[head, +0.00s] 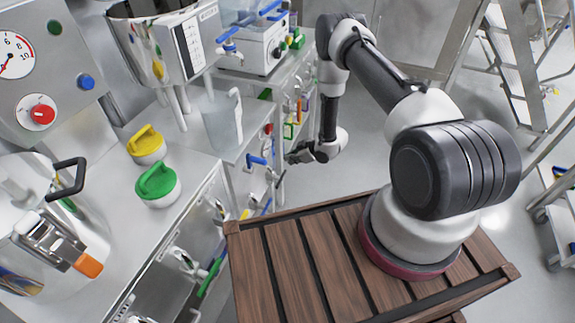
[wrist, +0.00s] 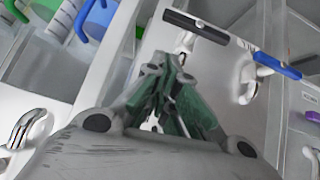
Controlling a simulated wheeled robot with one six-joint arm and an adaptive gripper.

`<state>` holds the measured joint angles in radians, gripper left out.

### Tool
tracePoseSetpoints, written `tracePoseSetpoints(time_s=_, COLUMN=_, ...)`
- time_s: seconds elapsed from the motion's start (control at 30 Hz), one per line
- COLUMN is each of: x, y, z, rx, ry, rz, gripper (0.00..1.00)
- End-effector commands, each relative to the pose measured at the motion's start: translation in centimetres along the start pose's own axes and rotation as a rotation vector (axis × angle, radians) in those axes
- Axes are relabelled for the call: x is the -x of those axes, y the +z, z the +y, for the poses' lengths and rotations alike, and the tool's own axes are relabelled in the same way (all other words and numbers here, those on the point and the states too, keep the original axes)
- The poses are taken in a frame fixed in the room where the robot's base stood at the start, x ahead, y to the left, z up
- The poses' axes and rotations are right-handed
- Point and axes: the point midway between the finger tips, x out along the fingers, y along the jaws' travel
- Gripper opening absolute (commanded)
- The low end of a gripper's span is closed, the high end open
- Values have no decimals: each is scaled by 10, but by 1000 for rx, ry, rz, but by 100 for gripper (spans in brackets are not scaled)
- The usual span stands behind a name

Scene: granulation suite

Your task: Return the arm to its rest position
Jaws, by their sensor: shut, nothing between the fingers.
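My arm rises from the slatted wooden top of my base in the head view, bends over at the elbow and hangs down past the front of the steel bench. My gripper (head: 297,155) is at its lower end, close to the cabinet fronts and pointing left towards them. In the wrist view my gripper (wrist: 176,70) is shut, with its fingers together and nothing between them. A black bar handle (wrist: 196,27) shows just beyond the fingertips. I cannot tell whether they touch it.
Green-lidded (head: 157,185) and yellow-lidded (head: 146,145) jars and a clear jug (head: 219,120) stand on the bench to the left. Handles stick out from the cabinet fronts; a blue handle (wrist: 277,66) is right of the fingers. A ladder (head: 515,70) stands at back right. Open floor lies between.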

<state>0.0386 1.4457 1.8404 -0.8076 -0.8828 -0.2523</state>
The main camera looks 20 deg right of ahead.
Motion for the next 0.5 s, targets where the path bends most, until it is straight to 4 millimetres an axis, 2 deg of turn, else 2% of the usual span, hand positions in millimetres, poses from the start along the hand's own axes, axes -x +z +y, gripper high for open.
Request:
tracePoseSetpoints(time_s=0.1, x=24, y=0, z=2, rx=-2, ry=2, rz=0, gripper=0)
tracePoseSetpoints(time_s=0.23, x=46, y=0, z=3, rx=-1, ry=2, rz=0, gripper=0)
tracePoseSetpoints(time_s=0.5, x=64, y=0, z=3, rx=0, ry=0, rz=0, gripper=0)
